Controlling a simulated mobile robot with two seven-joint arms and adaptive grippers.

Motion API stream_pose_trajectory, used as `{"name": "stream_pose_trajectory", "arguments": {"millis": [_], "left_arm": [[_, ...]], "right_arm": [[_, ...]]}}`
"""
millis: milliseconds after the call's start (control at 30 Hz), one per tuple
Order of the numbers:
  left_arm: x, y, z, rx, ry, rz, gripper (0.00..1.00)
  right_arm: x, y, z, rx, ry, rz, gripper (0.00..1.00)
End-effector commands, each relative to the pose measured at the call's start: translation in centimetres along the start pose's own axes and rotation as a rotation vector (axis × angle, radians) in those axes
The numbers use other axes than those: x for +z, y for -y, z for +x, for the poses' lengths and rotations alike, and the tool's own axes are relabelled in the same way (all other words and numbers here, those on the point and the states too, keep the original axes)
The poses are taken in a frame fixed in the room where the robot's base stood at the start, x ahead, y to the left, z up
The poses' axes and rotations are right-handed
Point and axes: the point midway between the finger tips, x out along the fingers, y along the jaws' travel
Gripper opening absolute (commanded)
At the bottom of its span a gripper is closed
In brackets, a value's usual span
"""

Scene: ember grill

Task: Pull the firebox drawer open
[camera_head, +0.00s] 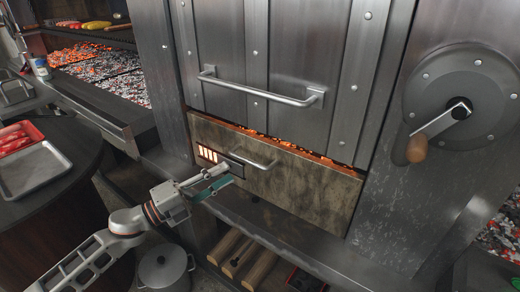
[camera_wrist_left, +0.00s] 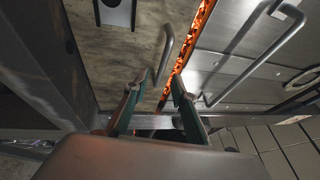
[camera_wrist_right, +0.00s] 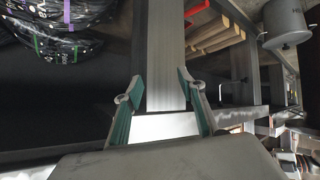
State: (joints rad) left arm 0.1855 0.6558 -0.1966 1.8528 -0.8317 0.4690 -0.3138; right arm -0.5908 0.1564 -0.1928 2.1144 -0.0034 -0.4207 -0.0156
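The firebox drawer (camera_head: 315,192) has a mottled front below the upper metal door, with a glowing slotted vent at its left. Glowing coals show along its top edge. Its bar handle (camera_head: 255,163) is on the front, right of the vent. My left gripper (camera_head: 229,174) is open and empty, just left of and in front of this handle. In the left wrist view, the handle (camera_wrist_left: 165,55) stands ahead of the spread fingers, apart from them. My right gripper (camera_wrist_right: 158,88) is open. A grey metal beam shows between its fingers; I cannot tell whether they touch it.
The upper door has a larger handle (camera_head: 262,93). A crank wheel (camera_head: 463,100) is at the right. A shelf below holds wooden pieces (camera_head: 243,258), near a lidded pot (camera_head: 165,268). A round table with a metal tray (camera_head: 38,170) stands at the left.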

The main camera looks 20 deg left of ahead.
Motion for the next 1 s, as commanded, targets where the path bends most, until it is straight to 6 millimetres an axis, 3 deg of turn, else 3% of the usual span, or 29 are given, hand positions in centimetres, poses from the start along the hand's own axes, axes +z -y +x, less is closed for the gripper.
{"name": "stream_pose_trajectory", "arguments": {"millis": [233, 633, 1000], "left_arm": [[0.2, 0.6, 1.4, -0.001, -0.022, 0.04, 0.26], [0.1, 0.5, 7.0, -0.001, -0.02, 0.038, 0.26], [0.0, 0.3, 8.0, 0.002, -0.02, 0.036, 0.26]], "right_arm": [[-0.7, -0.1, 0.0, 0.003, -0.011, 0.001, 0.4], [1.0, 0.9, -0.4, -0.005, 0.022, 0.019, 0.4], [0.5, 0.4, -0.2, -0.002, 0.012, 0.01, 0.4]]}}
